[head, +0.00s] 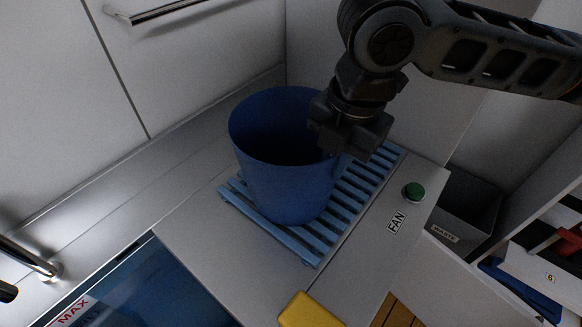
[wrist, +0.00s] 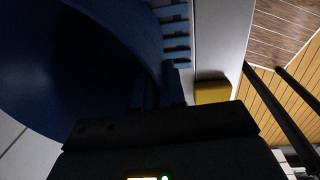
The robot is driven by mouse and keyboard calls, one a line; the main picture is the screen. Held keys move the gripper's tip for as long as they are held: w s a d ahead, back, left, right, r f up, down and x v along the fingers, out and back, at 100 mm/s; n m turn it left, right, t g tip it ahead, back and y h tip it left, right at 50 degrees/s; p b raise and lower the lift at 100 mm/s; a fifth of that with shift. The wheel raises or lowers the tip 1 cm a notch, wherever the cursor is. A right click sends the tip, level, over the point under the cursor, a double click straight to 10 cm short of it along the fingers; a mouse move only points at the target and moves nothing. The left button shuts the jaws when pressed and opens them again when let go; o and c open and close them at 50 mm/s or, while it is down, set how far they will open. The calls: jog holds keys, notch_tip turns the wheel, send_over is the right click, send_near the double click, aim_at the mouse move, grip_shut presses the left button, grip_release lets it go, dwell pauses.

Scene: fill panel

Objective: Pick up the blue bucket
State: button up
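The blue bucket (head: 285,185) stands upright on a blue slatted rack (head: 312,250) on the grey counter, its open mouth up. My gripper (head: 336,156) points down at the right side of the bucket's rim. In the wrist view, the bucket (wrist: 120,25) fills the left side. There the dark fingers (wrist: 161,92) are close together, with the bucket's wall running in between them. They look shut on the rim, though the view is dark. In the head view the gripper body hides part of the rim and most of the fingers.
A yellow block (head: 308,312) lies at the counter's front edge. A grey WASTE bin (head: 467,205) stands farther right. A blue basin (head: 150,285) is at lower left. Walls close off the back.

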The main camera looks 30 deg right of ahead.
grip_shut()
jog(key=shift+r, duration=0.15)
dwell(1.1)
jog(key=shift+r+b, duration=0.3)
jog(key=shift+r, duration=1.65)
jog(key=s+d+r+b, duration=0.1)
jog(key=s+d+r, duration=0.3)
jog(key=d+r, duration=0.3)
jog(key=d, duration=0.4)
jog(key=shift+b, duration=0.35)
